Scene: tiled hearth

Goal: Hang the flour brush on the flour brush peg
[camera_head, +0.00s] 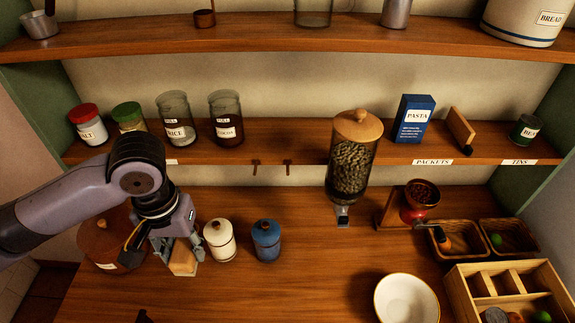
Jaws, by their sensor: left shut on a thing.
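My left gripper (180,254) is low over the counter at the left, shut on a pale wooden piece (183,262), which looks like the flour brush. The fingers and wrist hide part of it, and I cannot tell whether it touches the counter. Two small dark pegs stick out below the front edge of the middle shelf, a left peg (255,166) and a right peg (288,167). Both look empty. Any label telling which is the flour brush peg does not show.
A brown lidded crock (105,242) stands beside my left gripper. A white canister (219,240) and a blue canister (265,241) stand just right of it. A tall bean dispenser (352,165) stands right of the pegs. The counter's front middle is clear left of a white bowl (405,300).

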